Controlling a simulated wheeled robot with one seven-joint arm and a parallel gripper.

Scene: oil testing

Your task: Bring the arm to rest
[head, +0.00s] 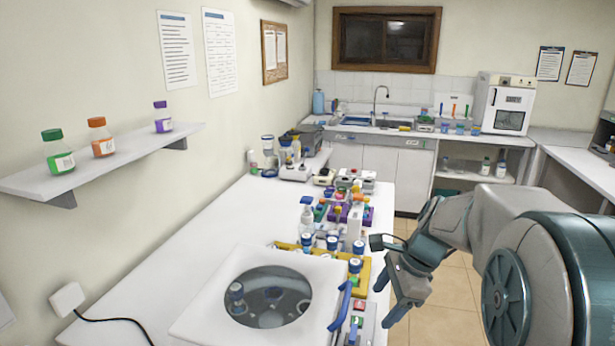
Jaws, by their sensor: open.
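My arm comes in from the right in the head view. My gripper (386,300) hangs at its end, pointing down at the right edge of the white bench (130,270). It is beside the yellow rack and the blue handle of the round-basin device. The jaws are open and I see nothing between them. The arm's own links hide part of the floor and the right side of the room.
A shelf (110,160) carries three bottles at left. Tiled floor (440,315) is open right of the bench.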

